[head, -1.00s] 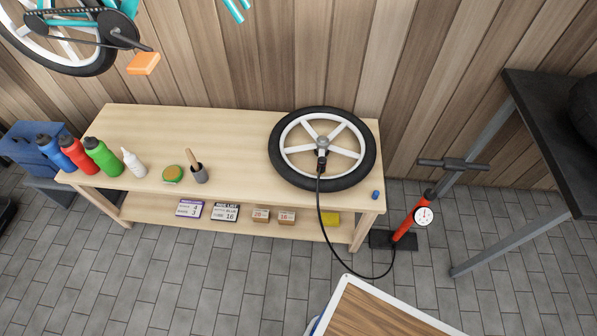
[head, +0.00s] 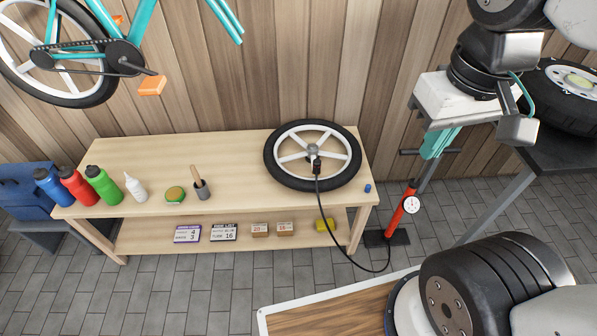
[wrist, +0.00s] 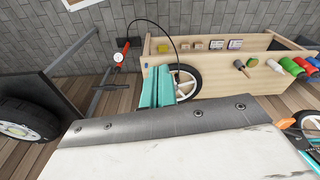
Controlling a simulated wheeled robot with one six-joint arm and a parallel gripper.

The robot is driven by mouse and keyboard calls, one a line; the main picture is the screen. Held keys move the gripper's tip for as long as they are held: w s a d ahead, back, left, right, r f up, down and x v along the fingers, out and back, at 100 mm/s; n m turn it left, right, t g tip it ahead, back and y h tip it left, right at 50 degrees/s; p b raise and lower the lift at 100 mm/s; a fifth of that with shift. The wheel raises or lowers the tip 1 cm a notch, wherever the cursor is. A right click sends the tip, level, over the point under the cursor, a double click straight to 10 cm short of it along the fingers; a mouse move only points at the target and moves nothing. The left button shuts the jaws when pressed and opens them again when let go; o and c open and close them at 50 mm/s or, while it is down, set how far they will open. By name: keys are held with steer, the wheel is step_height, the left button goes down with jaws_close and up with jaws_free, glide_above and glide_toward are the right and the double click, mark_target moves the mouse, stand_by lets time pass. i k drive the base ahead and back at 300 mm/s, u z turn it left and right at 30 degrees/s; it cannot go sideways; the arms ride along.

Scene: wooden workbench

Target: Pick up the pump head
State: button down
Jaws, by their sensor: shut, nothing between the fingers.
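The black pump head (head: 316,165) sits at the hub of the wheel (head: 350,160), which lies flat on the workbench (head: 130,160). Its black hose (head: 321,215) runs over the bench's front edge down to the red floor pump (head: 401,208). My gripper (head: 430,157) is shut and empty, with teal fingers, right of the wheel and well apart from the pump head. In the wrist view the shut fingers (wrist: 158,100) overlap part of the wheel (wrist: 187,82); I cannot make out the pump head there.
A dark table (head: 555,160) bearing a tyre (head: 570,95) stands at right.

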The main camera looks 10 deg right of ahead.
mark_target(316, 162)
steer(key=z, duration=2.45)
steer(key=i, duration=1.25)
steer(key=u, duration=3.3)
